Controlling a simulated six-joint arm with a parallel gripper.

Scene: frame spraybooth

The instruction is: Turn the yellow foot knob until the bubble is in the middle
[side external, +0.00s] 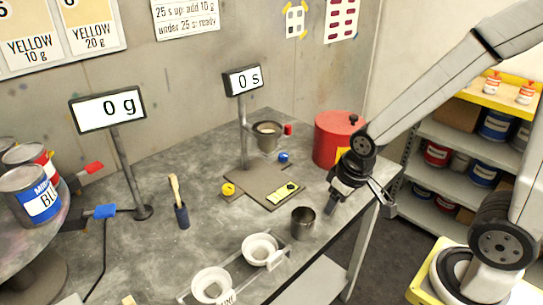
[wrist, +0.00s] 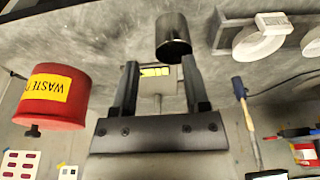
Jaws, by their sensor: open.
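The yellow foot knob (side external: 228,189) sits at the left corner of a grey base plate (side external: 258,190) on the bench. A blue knob (side external: 283,157) is at the plate's far edge. The yellow-green bubble level (side external: 289,190) lies on the plate's right part; its bubble is too small to place surely. My gripper (side external: 352,200) is open and empty, right of the plate and apart from the yellow knob. In the wrist view, part of the level (wrist: 155,71) shows between the open fingers (wrist: 162,75); the yellow knob cannot be made out there.
A steel cup (side external: 303,223) stands between plate and front edge, near my gripper. A red waste can (side external: 336,137) stands behind my gripper. A post with a display (side external: 243,81) and a held cup (side external: 267,138) rises behind the plate.

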